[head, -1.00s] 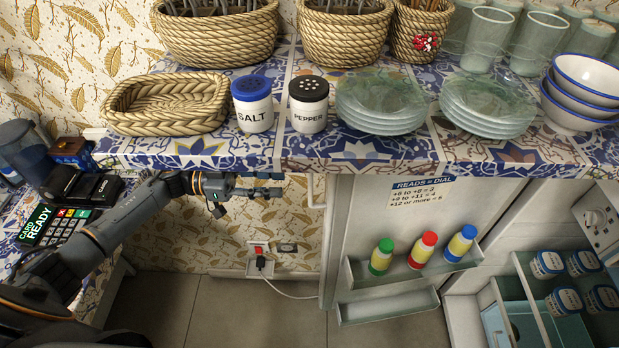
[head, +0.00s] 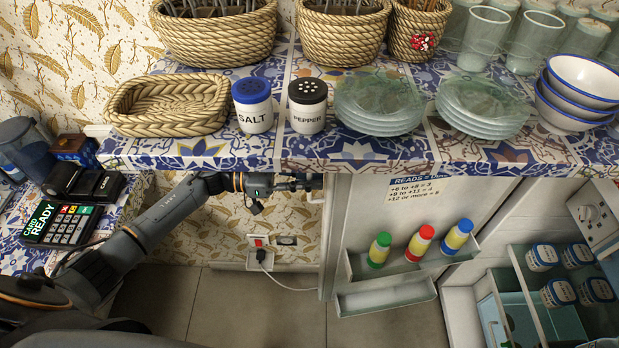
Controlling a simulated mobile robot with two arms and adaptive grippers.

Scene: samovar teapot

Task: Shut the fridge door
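The fridge door (head: 352,225) stands open below the counter, its inner side with two racks facing me. A white handle (head: 314,196) shows at its left edge, partly hidden. The open fridge (head: 515,245) is at the right, with its inside showing. My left gripper (head: 300,184) reaches in from the left, just under the counter edge. Its fingertips are at or very near the handle. The counter and the small size hide whether they touch it or how far they are apart. My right gripper is not in view.
Green, red and yellow-blue bottles (head: 418,243) stand in the upper door rack (head: 398,270). White tubs (head: 557,293) sit inside the fridge. The patterned counter (head: 250,155) overhangs the gripper. A card reader (head: 62,224) is at left. A cable and socket (head: 258,242) are on the wall.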

